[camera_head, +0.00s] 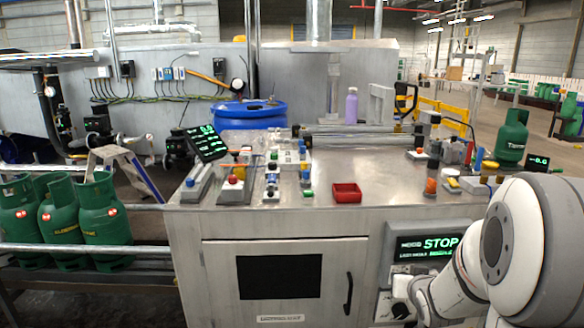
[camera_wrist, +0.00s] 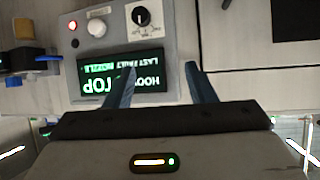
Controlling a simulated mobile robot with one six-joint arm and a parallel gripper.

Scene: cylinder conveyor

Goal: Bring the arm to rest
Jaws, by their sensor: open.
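My arm comes in from the lower right of the head view, its white links in front of the workbench's right side. My gripper (camera_wrist: 160,68) shows in the wrist view with its two blue-grey fingers apart and nothing between them. Its fingers face the control panel (camera_wrist: 175,72), whose lit screen (camera_wrist: 100,82) appears upside down there. The same panel shows in the head view with a screen reading STOP (camera_head: 440,243). The fingers cannot be made out clearly in the head view. I cannot tell whether they touch the panel.
The metal workbench (camera_head: 225,222) carries a red tray (camera_head: 346,193), a purple bottle (camera_head: 351,105) and several small devices. Green gas cylinders (camera_head: 105,222) stand at the left, and another cylinder (camera_head: 511,138) stands at the right. A blue drum (camera_head: 250,110) is behind the bench.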

